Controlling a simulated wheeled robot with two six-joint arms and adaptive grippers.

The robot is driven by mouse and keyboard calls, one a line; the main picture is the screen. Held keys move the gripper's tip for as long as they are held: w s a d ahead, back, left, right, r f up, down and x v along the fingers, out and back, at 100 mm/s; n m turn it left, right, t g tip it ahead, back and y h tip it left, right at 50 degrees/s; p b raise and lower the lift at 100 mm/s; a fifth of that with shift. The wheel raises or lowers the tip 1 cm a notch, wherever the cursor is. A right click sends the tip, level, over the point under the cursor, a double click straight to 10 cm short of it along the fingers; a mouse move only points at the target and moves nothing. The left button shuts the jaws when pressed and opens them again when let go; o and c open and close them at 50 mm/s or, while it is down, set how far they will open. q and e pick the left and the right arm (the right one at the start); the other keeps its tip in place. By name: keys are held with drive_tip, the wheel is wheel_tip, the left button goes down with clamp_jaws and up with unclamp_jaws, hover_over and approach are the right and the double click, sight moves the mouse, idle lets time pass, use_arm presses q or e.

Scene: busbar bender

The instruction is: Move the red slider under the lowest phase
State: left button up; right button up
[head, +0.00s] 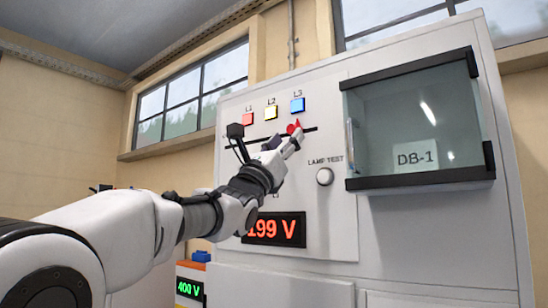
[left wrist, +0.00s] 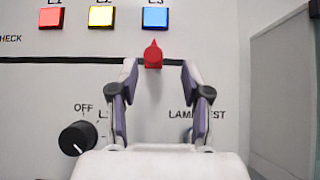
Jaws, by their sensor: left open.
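The red slider (head: 293,127) sits on a dark horizontal slot (head: 312,129) in the white panel, with its tip pointing up. In the left wrist view the slider (left wrist: 153,55) stands below the blue L3 lamp (left wrist: 155,18). The yellow L2 lamp (left wrist: 101,16) and red L1 lamp (left wrist: 51,18) are further left. My left gripper (head: 286,139) is open at the panel. In the left wrist view its fingers (left wrist: 159,72) stand on either side of the slider, with visible gaps. Contact is not visible. My right gripper is out of view.
A red display (head: 275,229) reads 199 V, its left end close behind my arm. A dark knob (left wrist: 78,138) marked OFF is lower left. A lamp test button (head: 325,177) and glass-fronted DB-1 box (head: 420,125) are right. A green display (head: 189,288) reads 400 V.

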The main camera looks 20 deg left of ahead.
use_arm(q)
drive_tip(key=v, duration=0.6)
drive_tip(key=shift+s+f, duration=0.15)
drive_tip(key=shift+f, duration=0.1)
